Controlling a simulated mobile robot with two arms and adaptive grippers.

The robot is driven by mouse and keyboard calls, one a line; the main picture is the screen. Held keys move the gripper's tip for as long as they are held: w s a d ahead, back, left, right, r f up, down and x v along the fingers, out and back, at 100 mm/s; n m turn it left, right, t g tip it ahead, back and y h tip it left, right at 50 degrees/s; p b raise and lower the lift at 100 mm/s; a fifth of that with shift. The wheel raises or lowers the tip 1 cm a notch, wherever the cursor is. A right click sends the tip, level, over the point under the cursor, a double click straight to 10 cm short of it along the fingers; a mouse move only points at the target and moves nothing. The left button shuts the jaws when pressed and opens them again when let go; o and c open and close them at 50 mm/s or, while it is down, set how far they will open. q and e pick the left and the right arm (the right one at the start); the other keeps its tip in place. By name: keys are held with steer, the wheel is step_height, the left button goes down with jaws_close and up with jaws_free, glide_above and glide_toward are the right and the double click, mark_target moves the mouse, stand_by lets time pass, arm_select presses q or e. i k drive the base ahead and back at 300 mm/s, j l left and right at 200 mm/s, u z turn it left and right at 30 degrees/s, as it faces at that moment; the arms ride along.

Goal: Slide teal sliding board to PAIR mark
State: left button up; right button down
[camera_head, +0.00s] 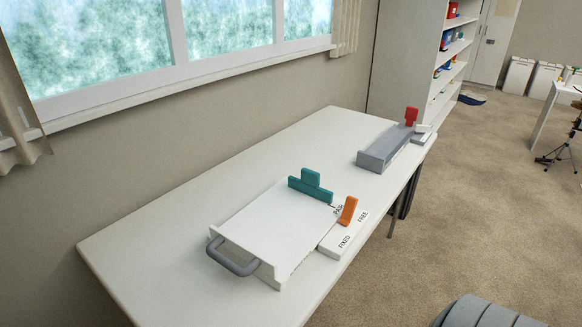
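A teal upright piece (310,186), a low wide bar with a raised tab in its middle, stands at the far end of a white flat board (268,224). The board lies on the white table and has a grey handle (233,258) at its near left end. The PAIR mark (338,209) is printed at the right, close to the teal piece's right end. An orange lever (348,210) stands beside it, on a white strip (340,243) marked FIXED and FREE. Neither of my grippers is in view.
A grey block fixture (388,148) with a red tab (411,117) sits at the table's far right. The white table (160,235) is clear on the left. A wall with windows runs behind it. Shelves (450,60) stand beyond.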

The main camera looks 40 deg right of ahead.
mark_target(308, 183)
steer(key=l+u, duration=0.25)
steer(key=l, duration=0.3)
steer(key=l+u, duration=0.25)
steer(key=l, duration=0.25)
steer(key=k+l+u, duration=0.25)
steer(key=l, duration=0.25)
steer(key=i+l, duration=0.05)
steer(key=i, duration=0.05)
